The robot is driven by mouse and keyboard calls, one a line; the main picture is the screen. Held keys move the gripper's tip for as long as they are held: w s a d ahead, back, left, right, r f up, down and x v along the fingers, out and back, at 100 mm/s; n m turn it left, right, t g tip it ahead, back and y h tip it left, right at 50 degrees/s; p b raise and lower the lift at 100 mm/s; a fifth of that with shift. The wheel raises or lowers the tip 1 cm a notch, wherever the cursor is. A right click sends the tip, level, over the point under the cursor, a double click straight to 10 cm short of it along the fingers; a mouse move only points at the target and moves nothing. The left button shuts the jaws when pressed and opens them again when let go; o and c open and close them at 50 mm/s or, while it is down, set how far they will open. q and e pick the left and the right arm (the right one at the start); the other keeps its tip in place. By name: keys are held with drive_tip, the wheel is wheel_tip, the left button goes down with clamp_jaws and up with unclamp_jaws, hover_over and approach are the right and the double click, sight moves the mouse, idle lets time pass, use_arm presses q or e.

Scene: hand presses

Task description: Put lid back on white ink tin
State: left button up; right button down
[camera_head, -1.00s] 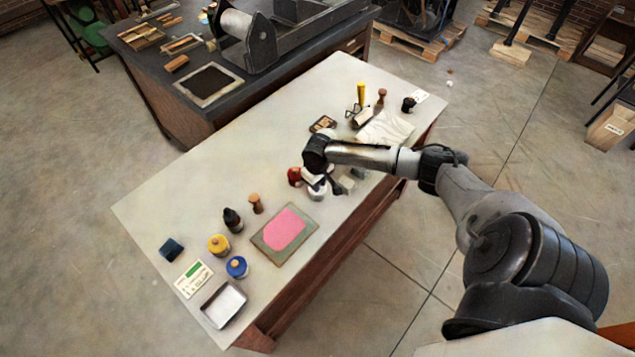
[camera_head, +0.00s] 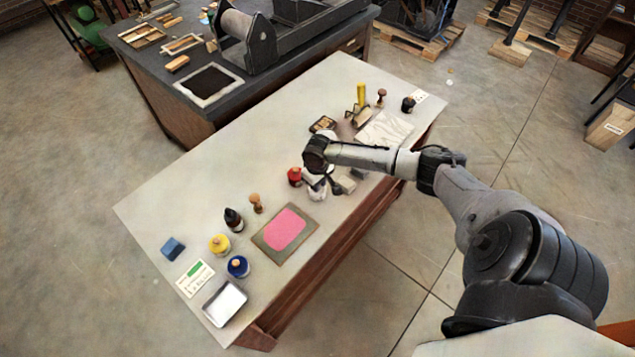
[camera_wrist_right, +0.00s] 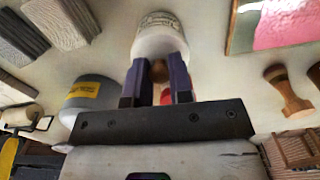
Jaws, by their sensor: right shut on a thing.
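The white ink tin (camera_head: 318,193) stands on the pale table, partly hidden by my right gripper in the head view. It also shows at the top of the right wrist view (camera_wrist_right: 160,38) with printing on its side. My right gripper (camera_wrist_right: 158,75) is shut on the wooden knob (camera_wrist_right: 158,71) of the lid, with one dark finger on each side. The lid is at the tin's top; whether it is fully seated or slightly apart cannot be told. In the head view the gripper (camera_head: 322,184) points down at the tin. My left gripper is not in view.
A red tin (camera_head: 294,176) stands close left of the gripper. A grey tin with a yellow label (camera_wrist_right: 92,95) is beside the fingers. A pink inked slab (camera_head: 285,229), a wooden stamp (camera_head: 256,203) and grey blocks (camera_head: 347,184) lie nearby. The table's left middle is clear.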

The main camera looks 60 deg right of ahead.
drive_tip(key=c, duration=0.9)
unclamp_jaws()
drive_tip(key=shift+c, duration=0.2)
drive_tip(key=o, duration=0.5)
drive_tip(key=shift+r, duration=0.1)
drive_tip(key=shift+r+p, duration=0.45)
drive_tip(key=shift+p, duration=0.2)
drive_tip(key=shift+r+p, duration=1)
drive_tip(key=shift+p, duration=0.2)
drive_tip(key=shift+r+p, duration=2)
drive_tip(key=shift+p, duration=0.45)
